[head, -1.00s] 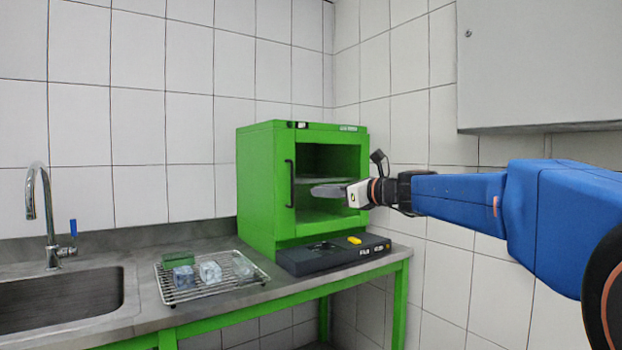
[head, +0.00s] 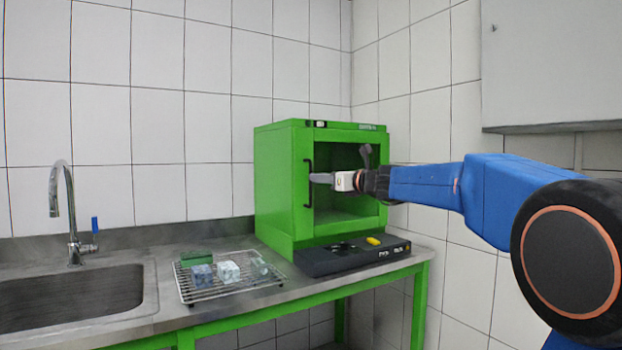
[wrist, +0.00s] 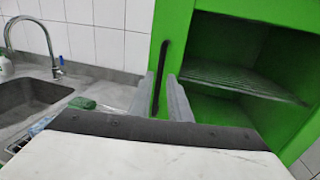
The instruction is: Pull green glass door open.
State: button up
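The green cabinet (head: 274,180) stands on the counter, with the green glass door (head: 348,131) on its front. The door looks shut flush, and a shelf shows through it. Its upright black handle (head: 307,183) is on the door's left side. My gripper (head: 314,178) reaches in from the right, level with the handle's middle. In the wrist view the handle (wrist: 160,75) shows between the two grey fingers of my gripper (wrist: 164,90), which are apart. I cannot tell whether the fingertips touch the handle.
A black device (head: 350,257) with a yellow part lies before the cabinet. A wire rack (head: 225,292) with several small items and a sink (head: 70,305) with a tap are to the left. A grey wall cabinet (head: 550,65) hangs at upper right.

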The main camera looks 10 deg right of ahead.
jog(key=shift+x, duration=2.65)
grip_shut()
